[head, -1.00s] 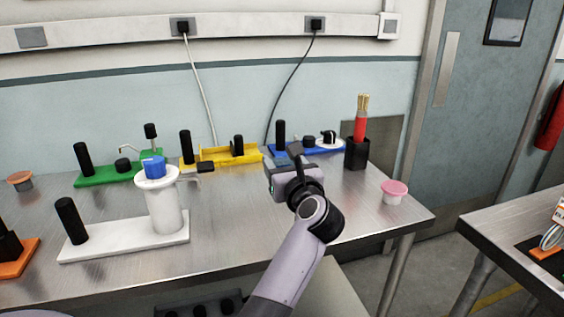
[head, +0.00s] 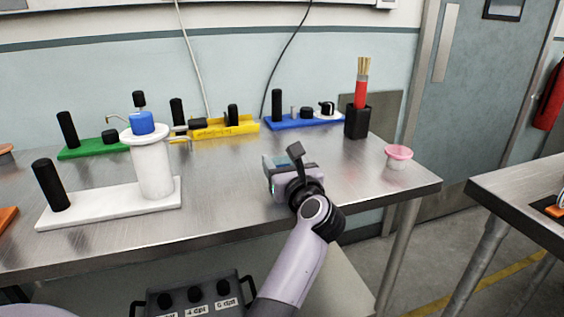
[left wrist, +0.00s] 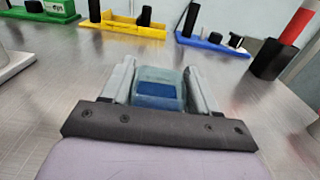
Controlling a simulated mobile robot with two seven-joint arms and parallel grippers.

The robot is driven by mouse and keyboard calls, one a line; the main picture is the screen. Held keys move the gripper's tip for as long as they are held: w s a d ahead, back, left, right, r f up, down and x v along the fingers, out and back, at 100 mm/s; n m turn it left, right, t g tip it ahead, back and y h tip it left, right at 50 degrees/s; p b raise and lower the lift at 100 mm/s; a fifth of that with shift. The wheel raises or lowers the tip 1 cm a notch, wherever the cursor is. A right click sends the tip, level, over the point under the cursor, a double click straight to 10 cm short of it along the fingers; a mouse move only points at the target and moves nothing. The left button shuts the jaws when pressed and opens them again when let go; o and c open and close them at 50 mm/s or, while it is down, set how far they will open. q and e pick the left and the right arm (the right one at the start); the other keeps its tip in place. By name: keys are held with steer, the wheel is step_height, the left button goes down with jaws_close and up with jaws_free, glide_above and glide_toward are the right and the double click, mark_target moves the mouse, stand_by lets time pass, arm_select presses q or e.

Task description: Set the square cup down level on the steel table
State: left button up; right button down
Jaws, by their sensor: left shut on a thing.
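The square cup (left wrist: 158,88) is a pale blue-grey, translucent cup with a darker blue patch, held between the two grey fingers of my left gripper (left wrist: 160,84) in the left wrist view. In the head view the left gripper (head: 288,178) is over the right part of the steel table (head: 235,195), shut on the cup. Only a small teal and grey bit of the cup (head: 270,162) shows there, the rest being hidden by the gripper. I cannot tell whether its base touches the steel or how level it is. The right gripper is not in view.
A blue module (head: 290,122), a yellow module (head: 235,128) and a black brush holder (head: 357,122) stand behind. A pink cup (head: 398,157) is at the right, a white stand (head: 150,165) at the left. Bare steel surrounds the gripper.

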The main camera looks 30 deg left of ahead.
arm_select(q)
steer(key=shift+f+b, duration=0.55)
steer(key=shift+f, duration=0.2)
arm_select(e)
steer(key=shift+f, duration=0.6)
arm_select(q)
steer(key=o, duration=1.1)
steer(key=shift+r, duration=0.1)
